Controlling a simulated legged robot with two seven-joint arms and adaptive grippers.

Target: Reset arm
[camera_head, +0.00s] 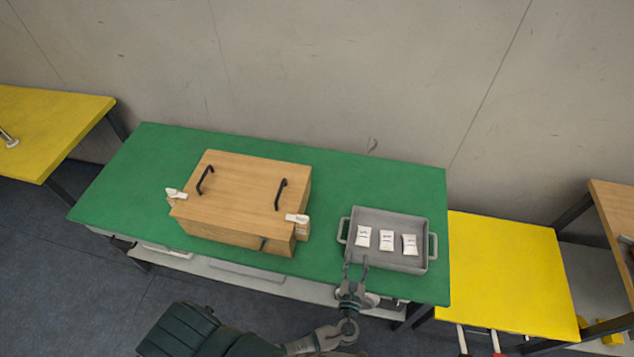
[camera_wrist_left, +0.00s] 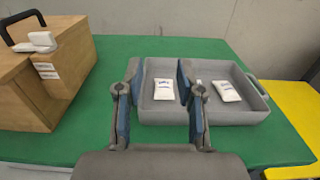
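My left gripper (camera_head: 356,264) is at the near edge of a grey two-handled tray (camera_head: 434,225). In the left wrist view my left gripper (camera_wrist_left: 155,85) has its two fingers apart with nothing held between them. Three white packets with dark print, the left one (camera_head: 363,236), the middle one (camera_head: 386,240) and the right one (camera_head: 409,245), lie in a row in the tray. In the left wrist view one packet (camera_wrist_left: 164,89) shows between the fingers, farther off, and another (camera_wrist_left: 227,91) shows to the right. The right finger partly blocks the tray. My right gripper is out of view.
A wooden box (camera_head: 240,190) with black handles stands on the green table (camera_head: 330,170), left of the tray. White pieces sit at its corners. A yellow table (camera_head: 510,270) adjoins at right; another yellow table (camera_head: 45,120) is at far left. A wall is behind.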

